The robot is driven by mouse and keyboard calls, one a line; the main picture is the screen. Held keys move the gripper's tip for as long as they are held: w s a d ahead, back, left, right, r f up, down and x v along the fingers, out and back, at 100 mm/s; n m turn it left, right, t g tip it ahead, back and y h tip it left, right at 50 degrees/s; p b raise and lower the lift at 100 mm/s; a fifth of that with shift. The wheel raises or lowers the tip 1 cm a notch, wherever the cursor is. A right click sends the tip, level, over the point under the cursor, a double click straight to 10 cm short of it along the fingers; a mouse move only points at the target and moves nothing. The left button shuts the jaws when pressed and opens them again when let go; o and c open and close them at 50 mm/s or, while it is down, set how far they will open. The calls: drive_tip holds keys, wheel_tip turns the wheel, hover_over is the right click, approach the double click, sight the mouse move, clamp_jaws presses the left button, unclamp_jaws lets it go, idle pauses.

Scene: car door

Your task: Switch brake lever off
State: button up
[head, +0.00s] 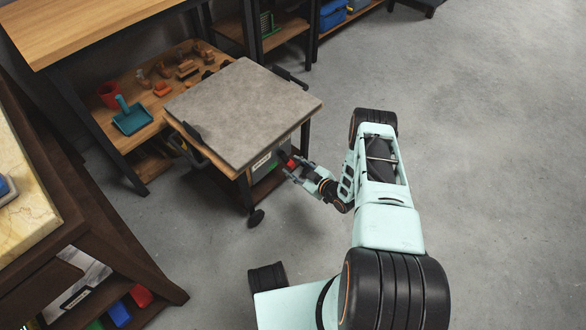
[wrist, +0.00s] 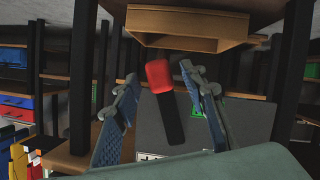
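The brake lever has a red tip and a dark shaft. In the wrist view the lever (wrist: 159,76) stands between the two fingers of my gripper (wrist: 160,74), slanting a little. There is a visible gap on the right side of the red tip, and the fingers are spread apart. In the head view the red tip of the lever (head: 291,163) shows at the near right side of the cart, with my gripper (head: 291,170) around or just in front of it.
The cart has a grey stone-like top (head: 245,110) and a wheel (head: 256,217). A wooden workbench (head: 90,25) with a lower shelf of tools stands behind it to the left. A dark wooden table (head: 90,245) is at the lower left. The floor to the right is clear.

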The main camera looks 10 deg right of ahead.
drive_tip(key=shift+w+a+f, duration=0.15)
drive_tip(key=shift+w+a, duration=0.05)
drive_tip(key=shift+w, duration=0.15)
drive_tip(key=shift+c, duration=0.3)
clamp_jaws()
